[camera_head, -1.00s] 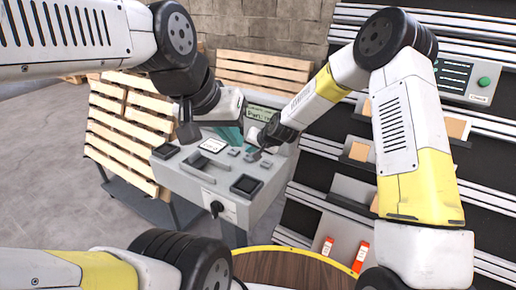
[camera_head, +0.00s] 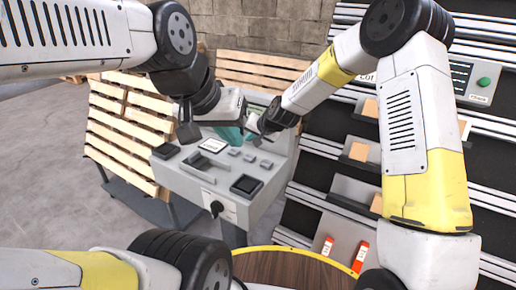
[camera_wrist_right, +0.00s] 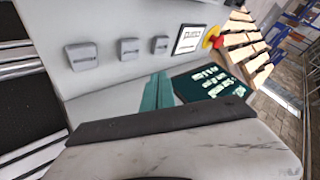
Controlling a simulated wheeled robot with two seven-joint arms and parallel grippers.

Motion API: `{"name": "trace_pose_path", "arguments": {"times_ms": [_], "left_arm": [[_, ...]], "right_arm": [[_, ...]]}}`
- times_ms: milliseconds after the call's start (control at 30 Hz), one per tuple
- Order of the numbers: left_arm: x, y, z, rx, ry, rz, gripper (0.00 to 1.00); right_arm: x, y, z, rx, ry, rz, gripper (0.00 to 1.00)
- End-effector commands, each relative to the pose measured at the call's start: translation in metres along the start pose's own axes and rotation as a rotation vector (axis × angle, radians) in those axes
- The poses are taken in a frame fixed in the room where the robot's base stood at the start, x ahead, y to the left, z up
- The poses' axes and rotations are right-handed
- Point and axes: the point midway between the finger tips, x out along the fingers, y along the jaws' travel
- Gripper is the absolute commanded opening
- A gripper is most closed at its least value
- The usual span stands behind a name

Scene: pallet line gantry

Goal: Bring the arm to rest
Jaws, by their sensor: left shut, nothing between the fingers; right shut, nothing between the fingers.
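My right arm comes in from the right in the head view. Its gripper (camera_head: 261,140) is shut and empty over the right back part of a grey control console (camera_head: 225,200). In the right wrist view the console face shows several grey switches (camera_wrist_right: 83,56), a white label panel (camera_wrist_right: 189,40), a red knob (camera_wrist_right: 213,38) and a dark display (camera_wrist_right: 209,83).
Wooden pallets (camera_head: 128,135) stand left of and behind the console. A dark rack with rails and small bins (camera_head: 354,190) fills the right side. A round wooden-topped table (camera_head: 290,268) is at the front. Grey floor is open at the left.

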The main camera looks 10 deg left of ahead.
Motion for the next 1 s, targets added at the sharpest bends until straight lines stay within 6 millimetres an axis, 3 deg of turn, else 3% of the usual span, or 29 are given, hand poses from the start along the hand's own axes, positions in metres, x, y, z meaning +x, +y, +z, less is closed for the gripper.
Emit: {"name": "trace_pose_path", "arguments": {"times_ms": [333, 467, 567, 733, 867, 1000], "left_arm": [[0.0, 0.0, 0.0, 0.0, 0.0, 0.0, 0.0], [0.0, 0.0, 0.0, 0.0, 0.0, 0.0, 0.0], [0.0, 0.0, 0.0, 0.0, 0.0, 0.0, 0.0], [0.0, 0.0, 0.0, 0.0, 0.0, 0.0, 0.0], [0.0, 0.0, 0.0, 0.0, 0.0, 0.0, 0.0], [0.0, 0.0, 0.0, 0.0, 0.0, 0.0, 0.0]], "right_arm": [[-0.001, 0.0, -0.001, -0.002, 0.0, 0.001, 0.0], [-0.024, 0.002, -0.01, -0.024, 0.004, 0.012, 0.0], [-0.066, 0.007, -0.021, -0.061, 0.006, 0.037, 0.0], [-0.161, 0.025, -0.032, -0.127, 0.003, 0.106, 0.0], [-0.233, 0.041, -0.025, -0.158, -0.003, 0.164, 0.0], [-0.306, 0.061, -0.005, -0.174, -0.008, 0.225, 0.0]]}}
